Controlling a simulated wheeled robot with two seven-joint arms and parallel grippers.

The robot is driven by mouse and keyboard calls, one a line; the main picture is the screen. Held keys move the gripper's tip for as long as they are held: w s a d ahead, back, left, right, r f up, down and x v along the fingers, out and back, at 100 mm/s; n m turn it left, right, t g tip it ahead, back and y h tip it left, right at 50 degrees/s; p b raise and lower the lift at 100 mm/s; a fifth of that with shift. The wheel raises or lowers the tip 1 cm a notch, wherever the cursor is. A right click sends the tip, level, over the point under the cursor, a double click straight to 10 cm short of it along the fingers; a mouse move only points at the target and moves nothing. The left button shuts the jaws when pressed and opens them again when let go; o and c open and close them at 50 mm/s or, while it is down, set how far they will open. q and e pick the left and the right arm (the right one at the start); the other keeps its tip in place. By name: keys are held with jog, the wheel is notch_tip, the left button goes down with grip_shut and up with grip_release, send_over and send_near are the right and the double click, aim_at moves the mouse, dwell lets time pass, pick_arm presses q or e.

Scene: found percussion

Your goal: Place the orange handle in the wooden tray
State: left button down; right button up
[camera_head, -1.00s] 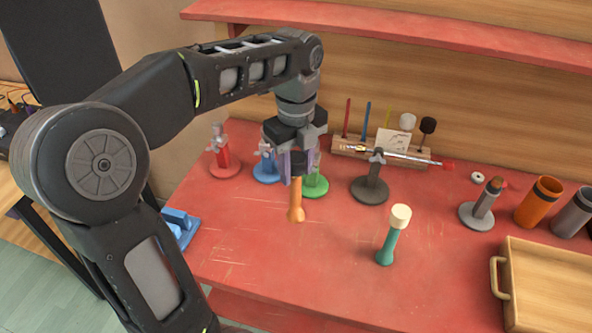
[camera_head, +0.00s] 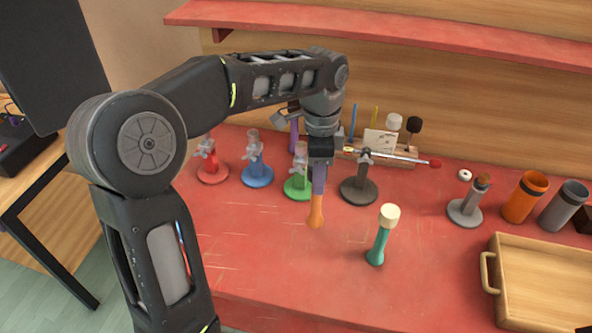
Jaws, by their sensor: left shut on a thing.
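The orange handle (camera_head: 316,211) hangs roughly upright below my left gripper (camera_head: 320,165), which is shut on it above the red table. A purple part shows just above the orange, between the fingers. The wooden tray (camera_head: 545,309) is at the lower right, with a curved handle on its left side, and its visible inside looks empty. My left gripper is well to the left of the tray. My right gripper is not in view.
A teal handle with a cream head (camera_head: 380,245) stands between my gripper and the tray. Red (camera_head: 212,172), blue (camera_head: 257,175), green (camera_head: 298,187) and dark (camera_head: 360,190) stands line the back. Orange (camera_head: 525,196) and grey (camera_head: 563,205) cups stand behind the tray.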

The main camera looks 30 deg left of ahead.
pick_arm(q)
jog(key=w+d+f+n, duration=0.4)
jog(key=d+n, duration=0.3)
jog(key=n, duration=0.4)
jog(key=shift+w+d+f+n, duration=0.15)
jog(key=shift+w+f+n, duration=0.15)
jog(key=shift+w, duration=0.25)
